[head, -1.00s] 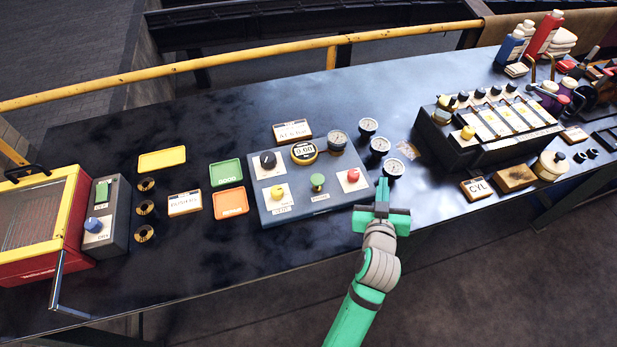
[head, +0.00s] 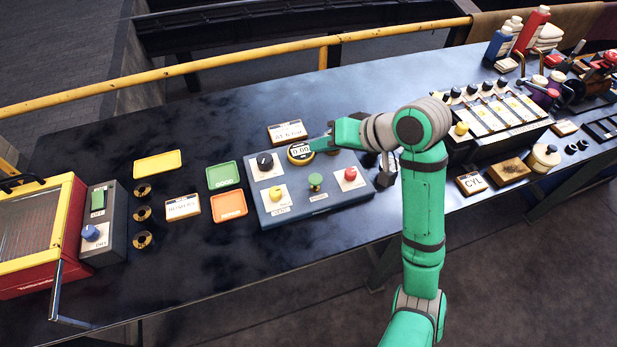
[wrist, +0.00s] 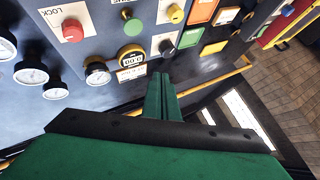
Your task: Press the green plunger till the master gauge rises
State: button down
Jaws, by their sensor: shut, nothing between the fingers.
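The green plunger (head: 315,182) stands upright in the middle of the blue-grey control box (head: 290,212), between a yellow knob and a red knob. The green plunger also shows in the wrist view (wrist: 131,24), near the top. A round yellow-rimmed display (head: 300,152) reads 0.00 at the back of the box; I cannot tell whether it is the master gauge. My gripper (head: 324,144) is shut and empty, over the back of the box beside this display and apart from the plunger. In the wrist view its fingers (wrist: 161,80) point toward the panel. My arm hides the dial gauges in the head view.
The wrist view shows a dial gauge (wrist: 97,73) on the box and others beside it. A yellow knob (head: 278,195), a red knob (head: 350,175) and a black knob (head: 265,160) surround the plunger. Green (head: 224,176) and orange (head: 229,206) trays lie left of the box.

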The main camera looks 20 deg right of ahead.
jog(key=shift+s+a, duration=0.1)
jog(key=shift+s, duration=0.1)
dwell(0.3)
send_near(315, 178)
jog(key=shift+w+a+f, duration=0.35)
jog(key=shift+w+a, duration=0.25)
jog(key=shift+w, duration=0.2)
jog(key=shift+w+a+f, duration=0.35)
jog(key=shift+w+a, duration=0.2)
jog(key=shift+w, duration=0.2)
jog(key=shift+w+a+f, duration=0.35)
jog(key=shift+w+a, duration=0.25)
jog(key=shift+w, duration=0.2)
jog(key=shift+f, duration=0.2)
jog(key=shift+f, duration=0.25)
jog(key=shift+f, duration=1.3)
dwell(1.7)
jog(key=shift+r, duration=1.75)
